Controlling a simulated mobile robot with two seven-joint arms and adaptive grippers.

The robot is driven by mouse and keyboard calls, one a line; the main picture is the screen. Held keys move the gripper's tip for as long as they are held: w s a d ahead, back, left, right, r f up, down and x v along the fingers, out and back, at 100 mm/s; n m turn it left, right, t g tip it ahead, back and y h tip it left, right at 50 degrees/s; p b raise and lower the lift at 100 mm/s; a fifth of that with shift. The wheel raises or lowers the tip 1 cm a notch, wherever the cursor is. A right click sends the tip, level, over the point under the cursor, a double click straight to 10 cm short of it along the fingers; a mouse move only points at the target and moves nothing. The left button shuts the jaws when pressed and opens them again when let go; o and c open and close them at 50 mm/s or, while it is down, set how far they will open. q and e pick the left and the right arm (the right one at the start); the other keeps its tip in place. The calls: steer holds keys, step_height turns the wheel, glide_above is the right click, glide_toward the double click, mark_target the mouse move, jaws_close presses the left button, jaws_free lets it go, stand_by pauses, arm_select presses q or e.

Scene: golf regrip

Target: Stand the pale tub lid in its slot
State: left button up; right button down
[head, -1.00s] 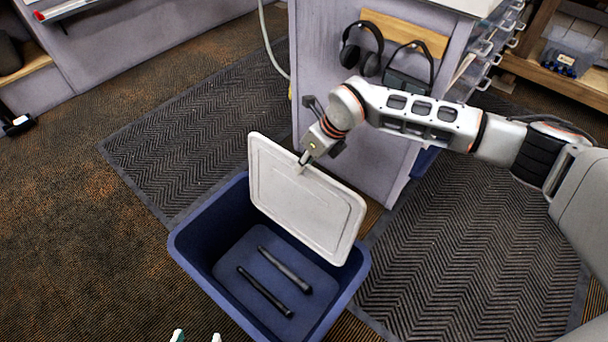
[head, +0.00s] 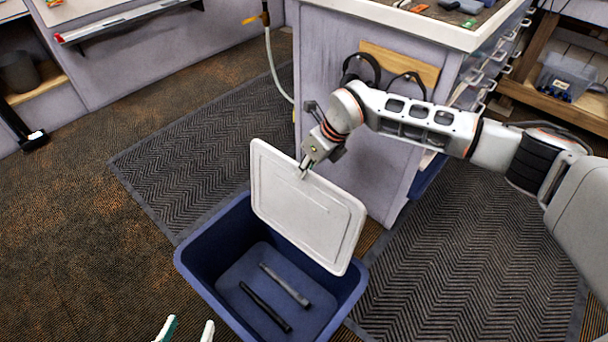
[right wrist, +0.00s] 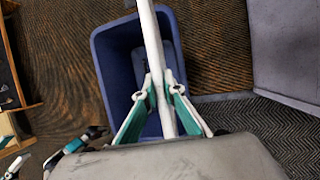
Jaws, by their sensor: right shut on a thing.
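The pale tub lid (head: 305,215) hangs tilted over the back right part of the blue tub (head: 205,290) in the head view. My right gripper (head: 304,172) is shut on its upper edge. In the right wrist view the lid (right wrist: 153,40) is seen nearly edge-on between the teal fingers of the right gripper (right wrist: 160,90), with the tub (right wrist: 115,70) beyond. Two dark parallel bars (head: 285,285) lie on the tub floor with a gap between them; I cannot tell if this is the slot. My left gripper (head: 188,332) shows only its parted fingertips, empty, at the bottom edge.
A grey cabinet (head: 325,120) with headphones hanging on its side stands just behind the lid. Herringbone mats (head: 450,265) lie on the brown carpet. The floor left of the tub (head: 90,250) is clear.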

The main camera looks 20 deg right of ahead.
steer(key=shift+r+p, duration=0.95)
steer(key=shift+r, duration=1.45)
arm_select(q)
steer(key=shift+t, duration=0.5)
steer(key=r, duration=0.1)
steer(key=w+r, duration=0.1)
steer(key=r, duration=0.2)
steer(key=shift+w+r, duration=0.25)
steer(key=shift+r, duration=0.05)
arm_select(e)
steer(key=shift+f, duration=0.1)
